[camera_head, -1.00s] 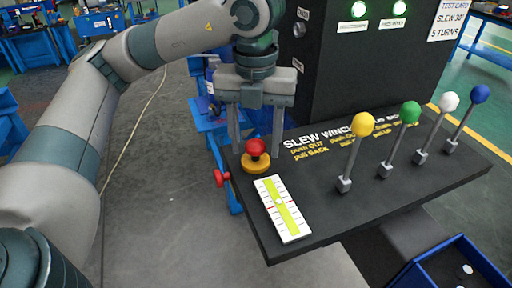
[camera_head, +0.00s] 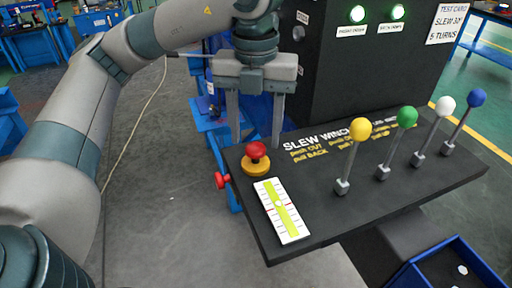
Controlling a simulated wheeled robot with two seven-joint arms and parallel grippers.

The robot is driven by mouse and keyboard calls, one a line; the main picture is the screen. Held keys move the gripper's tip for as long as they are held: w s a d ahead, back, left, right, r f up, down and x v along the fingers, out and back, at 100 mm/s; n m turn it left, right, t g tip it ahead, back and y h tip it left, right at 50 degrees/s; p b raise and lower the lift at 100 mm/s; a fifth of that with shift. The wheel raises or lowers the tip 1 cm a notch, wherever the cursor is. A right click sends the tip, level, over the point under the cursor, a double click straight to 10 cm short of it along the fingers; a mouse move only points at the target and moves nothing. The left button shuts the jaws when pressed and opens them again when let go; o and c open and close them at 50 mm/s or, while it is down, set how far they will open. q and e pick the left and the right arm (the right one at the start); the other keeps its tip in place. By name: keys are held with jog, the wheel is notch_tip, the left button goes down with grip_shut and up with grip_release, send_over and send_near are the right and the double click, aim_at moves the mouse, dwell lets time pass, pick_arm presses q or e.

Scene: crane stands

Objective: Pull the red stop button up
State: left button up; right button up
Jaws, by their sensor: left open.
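The red stop button (camera_head: 256,150) sits on a yellow round base (camera_head: 256,168) at the left end of the black console (camera_head: 340,215). My left gripper (camera_head: 255,143) points down, with its two fingers spread wide apart. In the picture the fingertips lie to the left and right of the button, at about its height. I cannot tell whether they are level with it or a little behind it. Nothing is between the fingers except perhaps the button. My right gripper is not in view.
A white and green level gauge (camera_head: 283,210) lies just in front of the button. Levers with yellow (camera_head: 360,129), green (camera_head: 407,117), white and blue knobs stand to the right. A red knob (camera_head: 222,180) sticks out at the console's left edge. A black cabinet (camera_head: 360,75) rises behind.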

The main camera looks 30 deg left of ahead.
aim_at(255, 146)
pick_arm(q)
jog(key=shift+r+p, duration=0.65)
jog(key=shift+r, duration=1.15)
